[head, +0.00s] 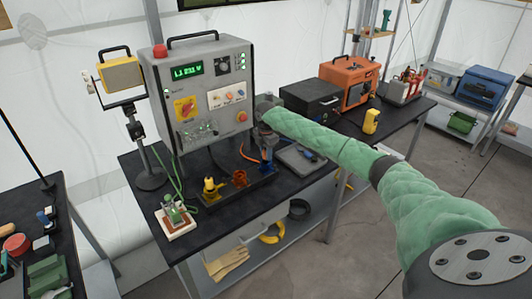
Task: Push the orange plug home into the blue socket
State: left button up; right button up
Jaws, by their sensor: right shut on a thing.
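My right arm, in a green sleeve, reaches in from the lower right to the bench. My right gripper (267,148) points down at the right end of a black socket strip (230,194) and is shut on the orange plug. The plug is mostly hidden by the fingers. An orange cable (247,156) shows just left of the gripper. The blue socket (267,165) is directly below the gripper, partly covered by it. I cannot tell how deep the plug sits. My left gripper is out of view.
A yellow socket (211,188) and an orange socket (239,178) share the strip. A grey control box (205,95) stands behind, with a lamp (122,75) to its left. A small board with green wires (175,219) is front left. A grey tray (299,158) lies right.

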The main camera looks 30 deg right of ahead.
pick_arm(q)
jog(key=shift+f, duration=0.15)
pick_arm(e)
jog(key=shift+f, duration=0.65)
jog(key=o, duration=1)
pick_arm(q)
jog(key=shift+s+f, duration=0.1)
pick_arm(e)
jog(key=shift+r+b, duration=0.15)
jog(key=shift+b, duration=0.25)
notch_tip(320, 180, up, 6)
jog(key=b, duration=0.2)
jog(key=shift+r+b, duration=0.2)
jog(key=shift+b, duration=0.15)
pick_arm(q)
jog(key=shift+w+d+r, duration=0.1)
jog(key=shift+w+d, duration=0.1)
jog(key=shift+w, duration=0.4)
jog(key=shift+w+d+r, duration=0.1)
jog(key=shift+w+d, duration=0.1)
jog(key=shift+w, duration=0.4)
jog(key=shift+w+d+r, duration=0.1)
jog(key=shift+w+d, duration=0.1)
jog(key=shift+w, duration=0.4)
pick_arm(e)
jog(key=shift+r, duration=0.5)
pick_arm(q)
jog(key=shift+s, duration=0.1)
pick_arm(e)
jog(key=shift+f, duration=0.1)
